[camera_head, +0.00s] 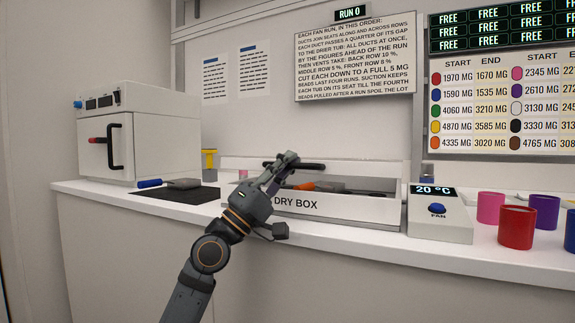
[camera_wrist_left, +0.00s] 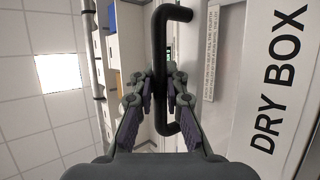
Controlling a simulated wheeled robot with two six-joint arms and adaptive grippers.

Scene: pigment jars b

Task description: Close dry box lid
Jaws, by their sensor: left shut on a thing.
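The white dry box (camera_head: 345,208) stands on the counter with its "DRY BOX" label facing me. It is open at the front top, and an orange thing and dark things show inside. Its white lid (camera_head: 385,170) appears raised at the back, though its exact angle is hard to tell. My left gripper (camera_head: 287,164) is shut on the black lid handle (camera_head: 312,167), above the box. In the left wrist view the handle (camera_wrist_left: 172,14) passes between the two fingers (camera_wrist_left: 160,88), and the labelled box front (camera_wrist_left: 270,90) is at the right. My right gripper is not in view.
Left are a dark mat (camera_head: 165,193) with a blue-handled tool, a yellow-topped thing (camera_head: 209,160) and a white oven (camera_head: 150,130). Little counter shows before the box.

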